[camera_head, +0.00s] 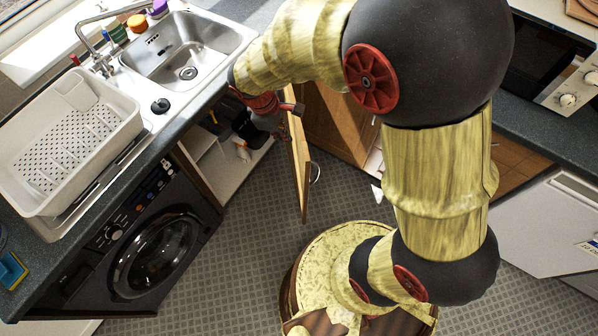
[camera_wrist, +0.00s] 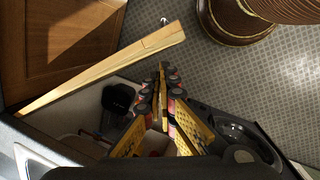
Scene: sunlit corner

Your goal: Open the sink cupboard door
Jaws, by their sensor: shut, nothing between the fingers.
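The sink cupboard door (camera_head: 298,165) stands swung well out from the cupboard, seen nearly edge-on below the sink. Its pale wooden edge also shows in the wrist view (camera_wrist: 105,70), with a small metal handle (camera_head: 315,173) on its outer side. The open cupboard (camera_head: 236,172) has a white interior with dark items inside. My gripper (camera_wrist: 163,68) is shut and empty, on the inner side of the door, in front of the cupboard opening. In the head view my gripper (camera_head: 290,107) is at the door's top, partly hidden by my wrist; contact with the door cannot be told.
The sink (camera_head: 215,62) is above the cupboard, with a white dish rack (camera_head: 70,140) to its left. A black washing machine (camera_head: 150,250) stands left of the cupboard. Tiled floor (camera_head: 235,255) is clear in front. A brown wooden cupboard front (camera_head: 335,120) lies right of the door.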

